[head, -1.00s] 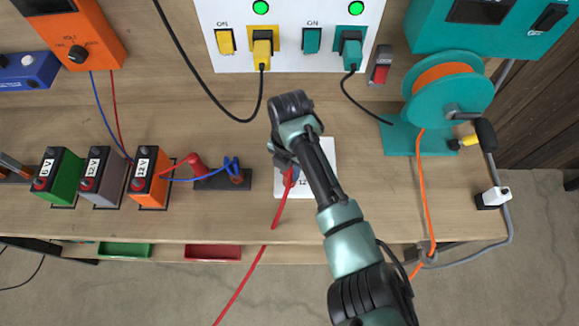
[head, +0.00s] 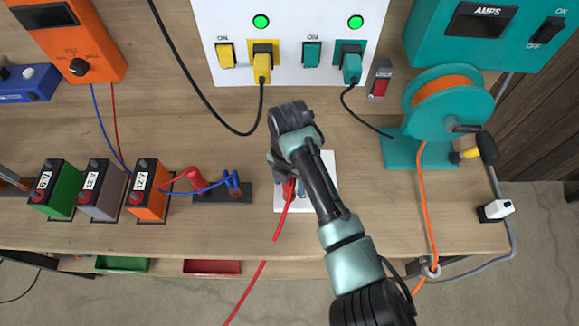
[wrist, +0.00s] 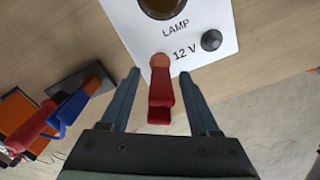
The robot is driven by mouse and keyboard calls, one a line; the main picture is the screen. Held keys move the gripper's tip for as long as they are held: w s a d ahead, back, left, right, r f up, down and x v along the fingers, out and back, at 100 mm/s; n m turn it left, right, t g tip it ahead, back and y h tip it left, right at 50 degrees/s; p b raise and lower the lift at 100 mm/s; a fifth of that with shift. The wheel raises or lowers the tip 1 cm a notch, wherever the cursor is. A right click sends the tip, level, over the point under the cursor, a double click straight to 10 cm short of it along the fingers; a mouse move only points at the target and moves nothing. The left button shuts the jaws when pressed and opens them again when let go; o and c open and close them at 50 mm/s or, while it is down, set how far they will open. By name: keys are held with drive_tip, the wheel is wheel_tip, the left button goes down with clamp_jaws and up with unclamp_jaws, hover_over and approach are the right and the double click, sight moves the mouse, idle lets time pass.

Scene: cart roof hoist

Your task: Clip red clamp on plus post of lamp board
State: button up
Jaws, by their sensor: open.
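The white lamp board (head: 328,168) lies on the bench and is partly hidden by my arm. It also shows in the wrist view (wrist: 222,40), marked LAMP 12 V, with a dark round lamp socket (wrist: 162,5) and a black post (wrist: 211,40). A red clamp (wrist: 160,95) has its copper jaw at the board's left post position; the post itself is hidden under the jaw. Its handle shows in the head view (head: 289,188). My gripper (wrist: 160,73) is open, one finger on each side of the red clamp, with visible gaps.
A dark block (head: 215,196) with another red clamp (head: 193,177) and a blue clamp (head: 232,181) stands left of the board. Several batteries (head: 150,190) stand further left. A teal cable reel (head: 440,105) is at the right. A red cable (head: 284,215) runs over the front edge.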

wheel_tip(320, 180, up, 12)
drive_tip(key=shift+f+b, duration=0.25)
drive_tip(key=shift+b, duration=0.65)
drive_tip(key=w+a+r+m+t+y, duration=0.2)
drive_tip(key=w+a+r+m+t, duration=0.4)
drive_tip(key=r, duration=0.3)
drive_tip(key=w+a+r+m+t+y, duration=0.1)
drive_tip(key=w+a+r+m+t, duration=0.2)
drive_tip(key=r, duration=0.6)
drive_tip(key=w+a+r+m+t+y, duration=0.1)
drive_tip(key=a+r+m+t+y, duration=0.15)
drive_tip(key=r+t, duration=0.45)
drive_tip(key=s+d+r+m+t, duration=0.3)
drive_tip(key=r+m, duration=0.2)
drive_tip(key=r, duration=0.5)
drive_tip(key=s+d+r+m+t, duration=0.3)
drive_tip(key=r+m, duration=0.2)
drive_tip(key=r, duration=0.4)
drive_tip(key=s+d+r+m+t+h, duration=0.5)
drive_tip(key=s+r+m, duration=0.3)
drive_tip(key=s, duration=0.3)
drive_tip(key=shift+s+d+r, duration=0.25)
drive_tip(key=shift+r, duration=0.65)
